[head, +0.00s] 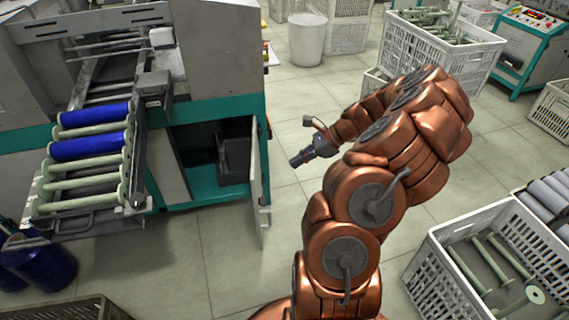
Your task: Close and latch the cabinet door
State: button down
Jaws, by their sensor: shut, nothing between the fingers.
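The cabinet door (257,185) is a light grey panel on the front of the grey and teal winding machine (200,120). It stands open, swung out toward me and seen nearly edge-on. The cabinet opening (208,158) to its left shows a dark interior with a dark box (236,160) inside. A small latch or handle shows at the door's edge (264,201), too small to make out. My gripper (295,162) is shut and empty. It is in the air to the right of the door, apart from it, and points left toward it.
A rack of green bobbins (85,180), some wound blue, juts out left of the cabinet. White crates stand at the back right (440,50) and front right (440,275). The floor (225,265) before the door is free.

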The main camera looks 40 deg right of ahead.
jog(key=w+a+r+b+x, duration=0.1)
jog(key=r+x, duration=0.1)
jog(key=x, duration=0.9)
jog(key=shift+a+f, duration=0.2)
jog(key=shift+a, duration=0.35)
jog(key=shift+w+a, duration=0.1)
jog(key=shift+w, duration=0.15)
